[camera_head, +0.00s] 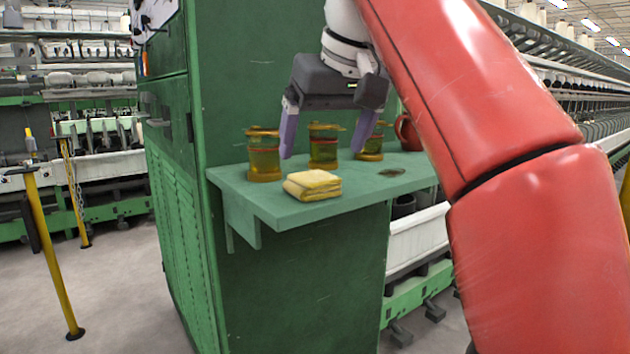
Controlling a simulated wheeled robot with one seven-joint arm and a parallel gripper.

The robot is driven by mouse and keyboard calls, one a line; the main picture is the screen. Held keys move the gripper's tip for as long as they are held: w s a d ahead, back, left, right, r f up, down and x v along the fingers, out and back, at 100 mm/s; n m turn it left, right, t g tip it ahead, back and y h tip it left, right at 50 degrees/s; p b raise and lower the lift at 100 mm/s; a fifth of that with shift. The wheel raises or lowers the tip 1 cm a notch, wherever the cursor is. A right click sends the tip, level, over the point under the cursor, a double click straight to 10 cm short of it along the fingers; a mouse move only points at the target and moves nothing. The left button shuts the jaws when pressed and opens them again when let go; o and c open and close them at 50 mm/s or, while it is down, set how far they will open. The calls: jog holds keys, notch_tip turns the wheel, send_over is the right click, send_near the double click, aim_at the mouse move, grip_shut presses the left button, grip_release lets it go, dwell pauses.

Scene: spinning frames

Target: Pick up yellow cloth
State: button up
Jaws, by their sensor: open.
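The yellow cloth (313,185) is a small folded stack lying flat on the green shelf (270,211), near its front left edge. My gripper (323,150) hangs above the shelf with its two purple fingers spread wide and pointing down. It is open and empty. Its fingertips are above and apparently behind the cloth, not touching it; the exact depth gap is hard to tell.
Three amber jars stand along the back of the shelf: left (264,155), middle (323,147) and right (369,151). A red mug (408,133) and a small dark flat item (391,172) are at the right. The green cabinet (235,80) rises behind.

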aim_at(316, 178)
jog(key=shift+b+x, duration=0.95)
jog(key=shift+x, duration=2.55)
jog(key=shift+s+d, duration=0.1)
jog(key=shift+s, duration=0.05)
jog(key=shift+c, duration=0.2)
jog(key=c, duration=1)
